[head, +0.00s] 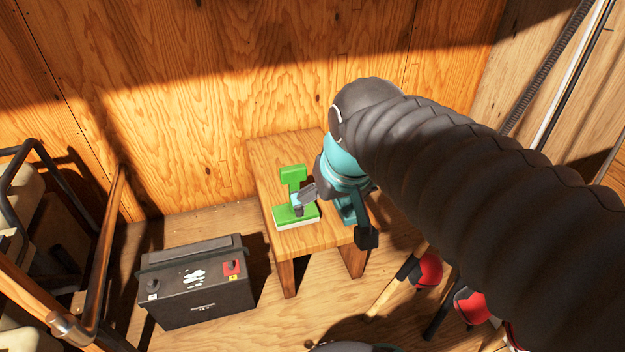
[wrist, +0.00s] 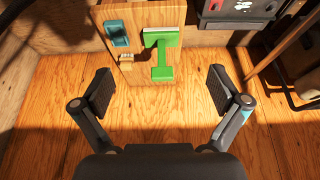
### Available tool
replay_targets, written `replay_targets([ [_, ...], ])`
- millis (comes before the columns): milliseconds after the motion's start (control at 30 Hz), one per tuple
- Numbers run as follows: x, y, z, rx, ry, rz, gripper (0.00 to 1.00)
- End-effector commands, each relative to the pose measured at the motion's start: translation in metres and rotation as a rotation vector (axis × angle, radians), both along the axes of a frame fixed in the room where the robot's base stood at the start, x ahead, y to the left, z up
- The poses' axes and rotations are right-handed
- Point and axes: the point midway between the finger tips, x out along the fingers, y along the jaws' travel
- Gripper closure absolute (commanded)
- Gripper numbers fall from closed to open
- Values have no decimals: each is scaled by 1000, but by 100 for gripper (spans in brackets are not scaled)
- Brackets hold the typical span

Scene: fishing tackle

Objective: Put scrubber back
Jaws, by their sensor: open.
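My gripper (head: 336,216) is over the table's right side in the head view, one finger overlapping the scrubber in the picture. In the wrist view my gripper (wrist: 161,92) is open, its fingers wide apart with nothing between them. The scrubber is ahead of the fingertips, apart from them. My arm hides the table's right part in the head view.
A black battery (head: 197,285) stands on the floor left of the table. Red-and-black items (head: 428,270) are at right. A plank wall is behind.

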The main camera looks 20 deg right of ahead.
Motion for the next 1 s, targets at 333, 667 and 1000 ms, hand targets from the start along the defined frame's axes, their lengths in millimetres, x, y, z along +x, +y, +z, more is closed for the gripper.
replay_targets([
  [333,-45,0,-25,0,-83,0,2],
  [667,-45,0,-23,0,-83,0,2],
  [1000,-45,0,14,0,-83,0,2],
])
